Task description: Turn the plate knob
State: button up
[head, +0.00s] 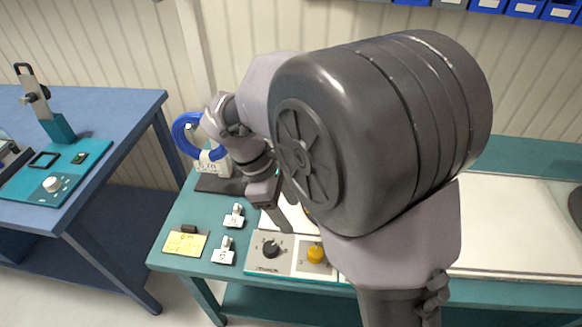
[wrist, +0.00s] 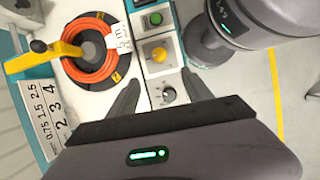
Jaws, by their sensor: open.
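A dark dial knob (head: 270,248) with marks around it sits on a light plate at the front of the teal bench. The same knob shows in the wrist view (wrist: 169,94), between my spread fingers. A yellow knob (head: 315,252) is on the panel beside it, and also shows in the wrist view (wrist: 159,54). My gripper (wrist: 160,77) is open and empty, with one finger on each side of the dark knob. I see no contact, and the gap in height cannot be told. In the head view my arm hides much of the gripper.
A green button (wrist: 155,18) lies in line with the knobs. An orange cable coil (wrist: 87,47) and a yellow-handled lever (wrist: 45,57) are beside the panel. White tagged pieces (head: 224,250) and a yellow note (head: 185,243) lie left on the bench. A blue table (head: 110,100) stands further left.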

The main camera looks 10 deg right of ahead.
aim_at(316, 252)
jog(key=b+x, duration=0.9)
jog(key=x, duration=0.9)
jog(key=shift+w, duration=0.1)
jog(key=shift+r, duration=0.1)
jog(key=shift+c, duration=0.4)
grip_shut()
jog(key=shift+r, duration=0.1)
